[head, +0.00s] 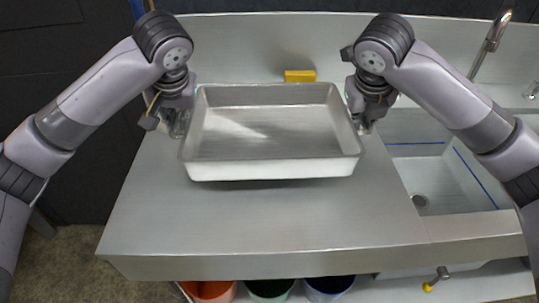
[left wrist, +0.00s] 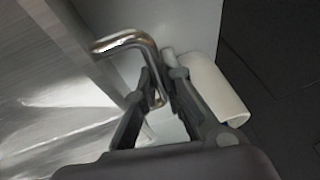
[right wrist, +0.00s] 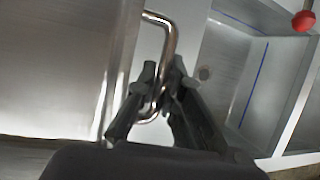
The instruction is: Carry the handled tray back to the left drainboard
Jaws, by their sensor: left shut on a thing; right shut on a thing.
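The handled tray (head: 270,168) is a shallow rectangular metal pan, empty inside. In the head view it is over the left drainboard (head: 270,225), with a shadow under its front edge; whether it touches the surface is hard to tell. My left gripper (head: 178,128) is at the tray's left side, shut on the bent metal handle (left wrist: 150,62) seen in the left wrist view. My right gripper (head: 360,122) is at the tray's right side, shut on the other handle (right wrist: 170,45) in the right wrist view. The tray looks roughly level.
A yellow block (head: 300,76) sits behind the tray near the backsplash. A sink basin (head: 425,175) with a blue line and a faucet (head: 490,40) lies to the right. Orange, green and blue buckets (head: 330,288) stand below the counter's front edge. The front of the drainboard is clear.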

